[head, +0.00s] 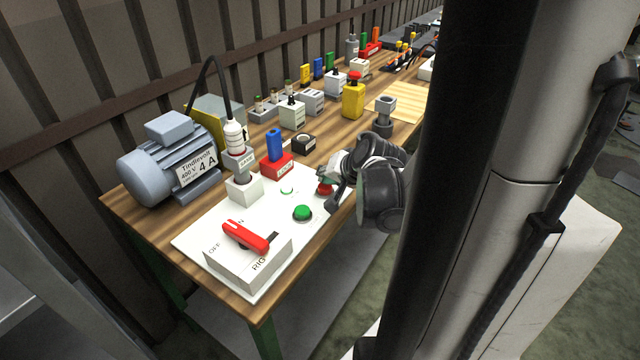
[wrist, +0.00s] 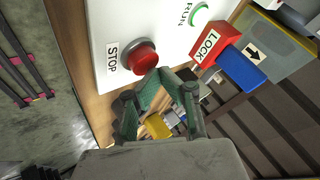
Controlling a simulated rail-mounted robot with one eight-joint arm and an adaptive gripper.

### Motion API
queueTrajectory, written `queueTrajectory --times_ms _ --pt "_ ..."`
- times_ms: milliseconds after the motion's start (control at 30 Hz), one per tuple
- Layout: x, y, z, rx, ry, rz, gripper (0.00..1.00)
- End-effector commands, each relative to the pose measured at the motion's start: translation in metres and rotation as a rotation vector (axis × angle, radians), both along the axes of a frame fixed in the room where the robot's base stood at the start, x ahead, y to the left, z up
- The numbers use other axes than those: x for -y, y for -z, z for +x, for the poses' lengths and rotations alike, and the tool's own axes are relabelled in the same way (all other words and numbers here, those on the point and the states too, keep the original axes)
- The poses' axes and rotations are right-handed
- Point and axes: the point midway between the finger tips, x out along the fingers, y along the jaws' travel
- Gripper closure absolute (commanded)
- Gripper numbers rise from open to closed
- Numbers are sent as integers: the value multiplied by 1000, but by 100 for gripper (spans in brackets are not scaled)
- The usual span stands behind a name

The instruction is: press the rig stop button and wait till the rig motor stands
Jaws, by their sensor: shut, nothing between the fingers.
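The red stop button (head: 324,188) sits on the white rig panel (head: 205,238). In the wrist view the red button (wrist: 140,57) stands on a grey collar beside the label STOP. My gripper (head: 335,193) is at the button, coming from the right in the head view. In the wrist view its shut, empty fingertips (wrist: 161,73) overlap the button's lower right edge; I cannot tell whether they touch it. The grey rig motor (head: 165,160) stands at the table's left end; whether it turns cannot be seen.
The panel also bears a green button (head: 303,213), a RUN ring (wrist: 200,14) and a red-handled switch (head: 246,236). A red LOCK block (head: 276,166) with a blue top stands behind my gripper. Several small boxes and a yellow block (head: 353,97) stand farther along the table.

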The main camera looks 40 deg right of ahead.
Motion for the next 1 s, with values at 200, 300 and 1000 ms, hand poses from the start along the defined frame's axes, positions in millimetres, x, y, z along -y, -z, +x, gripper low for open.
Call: queueTrajectory --times_ms 200,300,1000 --pt "0 1 0 0 0 0 100" --pt "0 2 0 0 0 0 100" --pt "0 9 0 0 0 0 100"
